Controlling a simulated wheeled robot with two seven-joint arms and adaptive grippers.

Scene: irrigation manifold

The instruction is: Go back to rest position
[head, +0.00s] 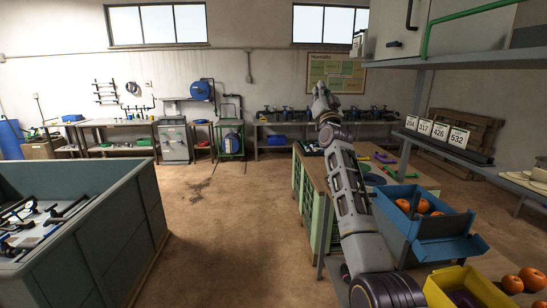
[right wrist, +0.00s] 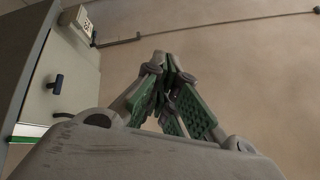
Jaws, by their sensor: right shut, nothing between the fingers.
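My right arm rises from the lower right in the head view, and my right gripper (head: 322,100) is held high above the workbench, pointing up. In the right wrist view my right gripper (right wrist: 172,72) has its green-padded fingers brought together at the tips, with nothing between them. The fingers touch no object and have plain wall behind them. My left gripper is not in the head view.
Below my right arm is a wooden-topped bench (head: 315,172) with a blue bin (head: 425,225) of oranges and a yellow bin (head: 465,288). A shelf (head: 460,42) overhangs at right. A grey crate (head: 105,240) stands at left. The brown floor (head: 230,220) between is clear.

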